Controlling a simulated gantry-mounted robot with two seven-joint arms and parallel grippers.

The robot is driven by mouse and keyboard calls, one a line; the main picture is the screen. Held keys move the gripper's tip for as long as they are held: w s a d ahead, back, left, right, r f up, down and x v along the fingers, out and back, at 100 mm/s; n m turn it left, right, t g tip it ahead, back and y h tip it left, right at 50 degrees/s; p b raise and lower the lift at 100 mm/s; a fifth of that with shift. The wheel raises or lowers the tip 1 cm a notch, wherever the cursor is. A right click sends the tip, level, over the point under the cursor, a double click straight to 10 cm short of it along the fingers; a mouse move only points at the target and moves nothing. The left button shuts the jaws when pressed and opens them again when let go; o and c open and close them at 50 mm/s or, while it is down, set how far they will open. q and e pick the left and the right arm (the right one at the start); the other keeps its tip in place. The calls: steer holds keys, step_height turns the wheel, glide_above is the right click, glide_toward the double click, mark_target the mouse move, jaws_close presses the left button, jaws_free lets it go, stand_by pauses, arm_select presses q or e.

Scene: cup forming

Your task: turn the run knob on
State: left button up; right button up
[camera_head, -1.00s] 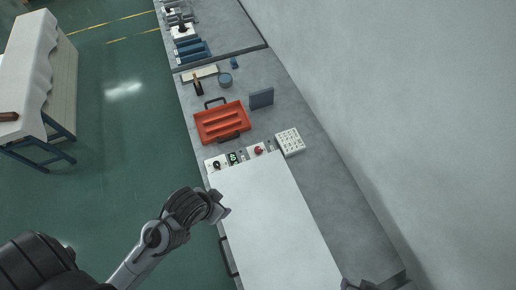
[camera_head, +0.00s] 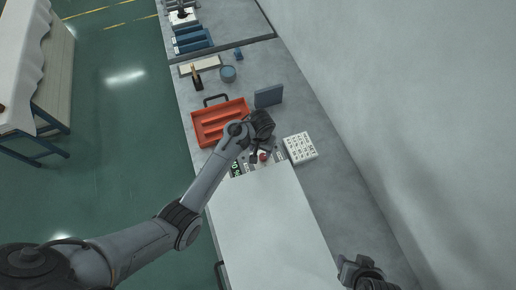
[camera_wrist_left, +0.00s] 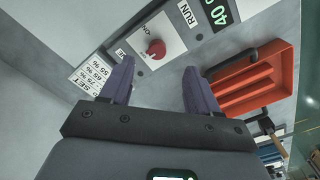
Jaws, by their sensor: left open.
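The red run knob (camera_head: 264,156) sits on a white plate on the machine's control panel. In the left wrist view the red knob (camera_wrist_left: 155,49) shows beside the labels "RUN" and "ON". My left gripper (camera_head: 259,157) is over the panel at the knob. In the left wrist view its purple-grey fingers (camera_wrist_left: 158,75) are spread apart and empty, with the knob just beyond the gap between their tips. They do not visibly touch it. My right gripper (camera_head: 352,268) is at the bottom right, past the white machine top; its jaw state is unclear.
A green digital display (camera_head: 236,169) is left of the knob. A white label card (camera_head: 300,148) lies to the right. The white machine top (camera_head: 265,225) is clear.

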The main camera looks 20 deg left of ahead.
mark_target(263, 156)
arm_select(q)
steer(key=f, duration=0.3)
steer(key=w+f+b, duration=0.1)
steer(key=f, duration=0.2)
steer(key=w+f+b, duration=0.1)
steer(key=f, duration=0.2)
steer(key=shift+w+f, duration=0.1)
steer(key=shift+w, duration=0.1)
steer(key=shift+f+b, duration=0.35)
steer(key=shift+f, duration=0.6)
arm_select(e)
steer(key=shift+a+x, duration=0.2)
steer(key=shift+x, duration=1.5)
steer(key=shift+s, duration=0.1)
arm_select(q)
steer(key=c, duration=1)
steer(key=shift+c, duration=0.2)
